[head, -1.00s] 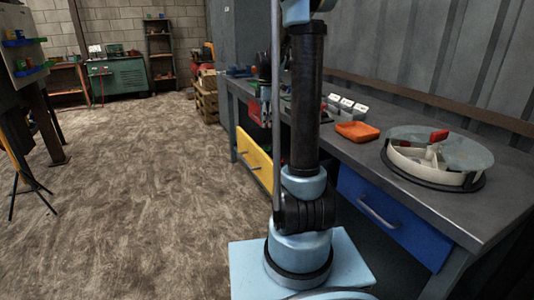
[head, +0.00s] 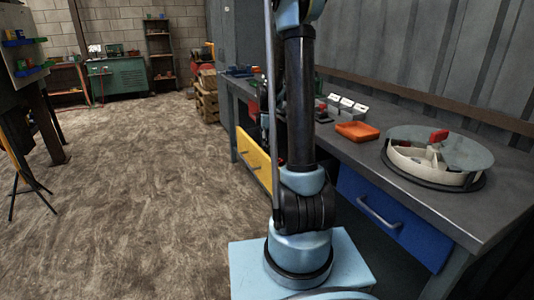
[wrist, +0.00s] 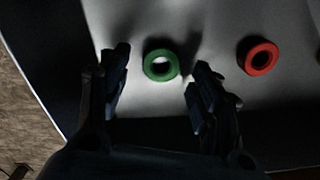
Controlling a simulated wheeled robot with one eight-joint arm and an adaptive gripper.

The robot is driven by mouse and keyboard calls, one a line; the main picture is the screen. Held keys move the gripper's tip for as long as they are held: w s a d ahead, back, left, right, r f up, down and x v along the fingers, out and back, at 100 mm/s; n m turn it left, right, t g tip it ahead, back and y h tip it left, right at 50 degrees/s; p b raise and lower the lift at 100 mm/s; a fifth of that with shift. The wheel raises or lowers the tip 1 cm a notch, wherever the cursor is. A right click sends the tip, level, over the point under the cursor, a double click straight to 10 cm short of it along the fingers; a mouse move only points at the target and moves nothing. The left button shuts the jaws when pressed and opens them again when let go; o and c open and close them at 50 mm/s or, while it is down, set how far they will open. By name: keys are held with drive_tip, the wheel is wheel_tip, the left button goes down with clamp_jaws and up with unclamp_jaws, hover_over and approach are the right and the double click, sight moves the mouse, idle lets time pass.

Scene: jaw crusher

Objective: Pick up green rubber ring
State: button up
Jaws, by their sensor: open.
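In the wrist view a green rubber ring (wrist: 160,66) lies flat on a pale grey surface (wrist: 215,25). My gripper (wrist: 158,80) is open, with one dark finger left of the ring and one right of it. The ring shows between the fingertips, slightly beyond them and nearer the left finger. No contact shows, and I cannot tell the height of the fingers above the surface. In the head view my arm hides the ring, and I cannot make out the gripper there.
A red ring (wrist: 258,57) lies to the right of the green one, outside the fingers. In the head view the workbench (head: 411,190) carries an orange tray (head: 357,131) and a round divided container (head: 436,160) with a red piece. Open floor (head: 140,190) lies to the left.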

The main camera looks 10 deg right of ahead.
drive_tip(key=shift+f, duration=0.9)
drive_tip(key=c, duration=1)
drive_tip(key=shift+r, duration=0.1)
